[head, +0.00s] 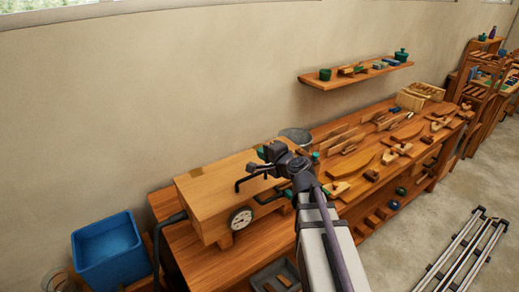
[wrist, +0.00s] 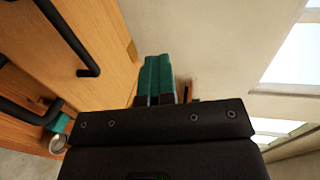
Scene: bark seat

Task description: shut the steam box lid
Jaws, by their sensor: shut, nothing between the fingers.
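The steam box (head: 207,232) is a long wooden box on the left end of the bench, with a round dial (head: 240,217) on its front. Its lid (head: 215,187) is the broad plain wooden top; it looks low over the box, but I cannot tell whether a gap is left. In the wrist view the lid (wrist: 95,30) fills the upper left, with a black bar handle (wrist: 70,40) on it. My gripper (head: 262,153) is at the box's right end, near the lid. Its green fingers (wrist: 158,75) are shut and empty; I cannot tell whether they touch the lid.
A blue bin (head: 108,252) stands left of the bench. A metal bowl (head: 296,136) is behind my gripper. The workbench (head: 328,128) to the right carries many wooden parts and tools. A wall shelf (head: 350,78) hangs above. Metal rails (head: 465,250) lie on the floor.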

